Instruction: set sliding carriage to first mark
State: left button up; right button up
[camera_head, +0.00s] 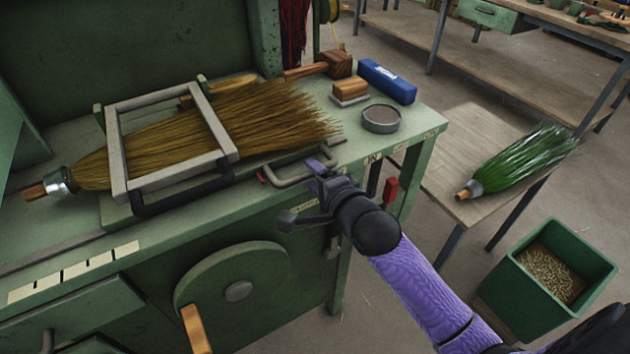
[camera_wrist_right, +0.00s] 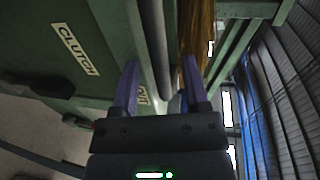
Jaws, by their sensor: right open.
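The sliding carriage appears to be the grey rectangular frame (camera_head: 118,150) around the brown broom on the green bench, with a black bar (camera_head: 183,193) along its near side. A pale strip with dark marks (camera_head: 73,272) is on the bench's front left; I cannot tell which mark is first. My right gripper (camera_head: 318,165) is at the bench's front edge, right of the frame and beside a grey U-shaped handle (camera_head: 288,180). In the right wrist view its purple fingers (camera_wrist_right: 160,75) are apart, with a dark bar (camera_wrist_right: 154,45) showing between them; contact is unclear. My left gripper is out of view.
The brown broom (camera_head: 270,115) lies through the frame. A mallet (camera_head: 335,65), blue box (camera_head: 386,82), brush (camera_head: 350,90) and round tin (camera_head: 381,119) are at the bench's right. A green-bristled broom (camera_head: 520,160) lies on a side table. A CLUTCH label (camera_wrist_right: 75,50) is near the gripper.

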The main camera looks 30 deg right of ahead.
grip_shut()
dwell(1.4)
